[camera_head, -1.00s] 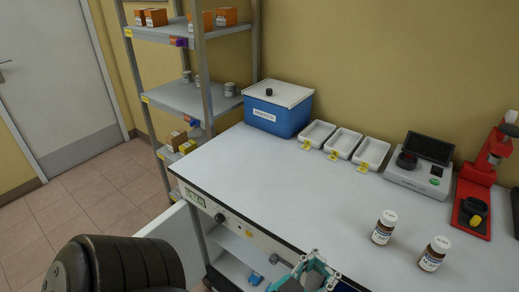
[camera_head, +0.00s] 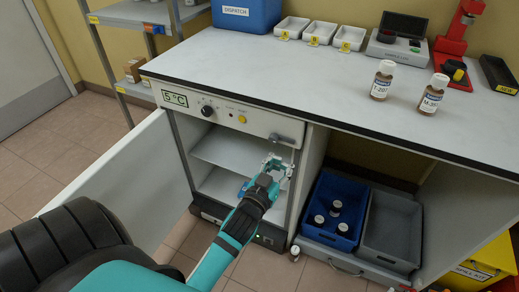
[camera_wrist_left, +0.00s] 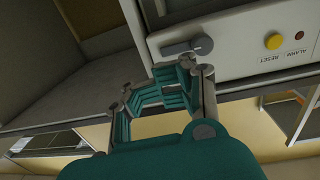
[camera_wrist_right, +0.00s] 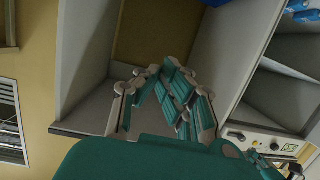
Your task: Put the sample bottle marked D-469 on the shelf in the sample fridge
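The sample fridge (camera_head: 174,153) is built in under the bench. Its door (camera_head: 120,180) stands open to the left and a pale shelf (camera_head: 225,150) shows inside. My left gripper (camera_head: 279,166) is in front of the fridge's right side, below the grey lever (camera_head: 287,140); it looks open and empty. The left wrist view shows its fingers (camera_wrist_left: 160,85) near that lever. My right gripper (camera_wrist_right: 160,75) shows only in its wrist view, empty, its opening unclear. Two brown bottles (camera_head: 382,80) (camera_head: 433,94) stand on the bench, apparently marked T-207 and M-20-something. I cannot read D-469 anywhere.
A blue crate (camera_head: 352,190) with several capped bottles stands under the bench, beside a grey crate (camera_head: 391,230). White trays (camera_head: 320,33), a blue dispatch box (camera_head: 245,15), an instrument (camera_head: 398,40) and a red stand (camera_head: 452,42) line the bench back. The bench front is mostly clear.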

